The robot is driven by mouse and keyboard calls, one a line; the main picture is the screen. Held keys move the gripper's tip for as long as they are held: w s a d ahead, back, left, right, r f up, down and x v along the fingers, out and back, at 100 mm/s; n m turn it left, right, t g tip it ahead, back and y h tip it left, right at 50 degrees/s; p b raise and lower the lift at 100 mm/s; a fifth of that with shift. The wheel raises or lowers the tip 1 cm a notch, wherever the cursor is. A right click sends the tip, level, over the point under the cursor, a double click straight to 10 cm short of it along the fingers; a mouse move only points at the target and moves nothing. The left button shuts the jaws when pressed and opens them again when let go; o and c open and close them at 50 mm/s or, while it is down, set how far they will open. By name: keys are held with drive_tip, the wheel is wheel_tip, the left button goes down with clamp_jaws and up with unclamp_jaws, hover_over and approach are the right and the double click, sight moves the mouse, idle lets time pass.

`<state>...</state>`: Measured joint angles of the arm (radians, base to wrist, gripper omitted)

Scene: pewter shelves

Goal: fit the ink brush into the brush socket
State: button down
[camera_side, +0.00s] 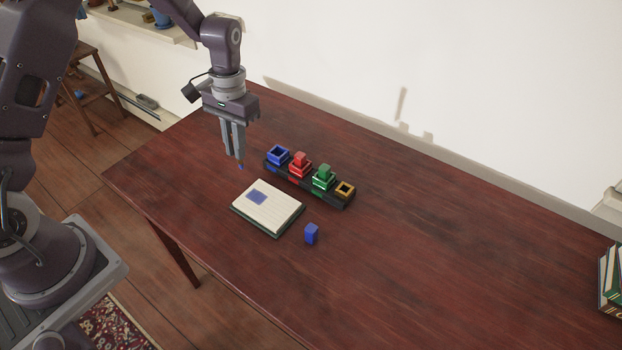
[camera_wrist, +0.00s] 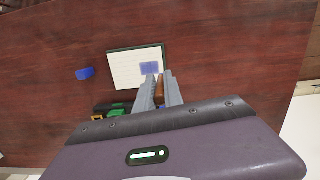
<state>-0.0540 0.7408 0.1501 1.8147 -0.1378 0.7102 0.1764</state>
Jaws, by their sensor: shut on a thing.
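My gripper (camera_side: 239,156) is shut on the ink brush, upright above the table, left of the rack and behind the notebook. Only the brush's blue tip (camera_side: 241,167) shows below the fingers; in the wrist view a brown part of the brush (camera_wrist: 166,75) shows between them. A dark rack (camera_side: 318,190) holds a row of coloured square holders. The ochre holder (camera_side: 345,189) at its right end looks empty; I take it as the brush socket. In the wrist view it is partly covered by my gripper body.
The blue holder (camera_side: 278,154) is open; the red (camera_side: 300,163) and green (camera_side: 323,177) holders are filled. An open notebook (camera_side: 279,212) with a blue square lies in front of the rack. A blue block (camera_side: 311,233) stands right of it.

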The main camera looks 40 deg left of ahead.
drive_tip(key=w+d+n+t+h, duration=0.1)
drive_tip(key=w+d+n, duration=0.6)
drive_tip(key=d+n, duration=0.45)
drive_tip(key=w+d+n+t, duration=0.1)
drive_tip(key=w+d+n, duration=0.7)
drive_tip(key=n, duration=0.6)
drive_tip(key=f, duration=0.3)
drive_tip(key=d+f, duration=0.1)
drive_tip(key=f, duration=0.2)
drive_tip(key=s+f, duration=0.1)
drive_tip(key=f, duration=0.2)
drive_tip(key=shift+s+d, duration=0.1)
drive_tip(key=shift+d, duration=0.1)
drive_tip(key=c, duration=1.5)
unclamp_jaws()
drive_tip(key=shift+f, duration=0.15)
drive_tip(key=shift+o, duration=0.2)
wheel_tip(320, 180, up, 12)
drive_tip(key=s+a, duration=0.1)
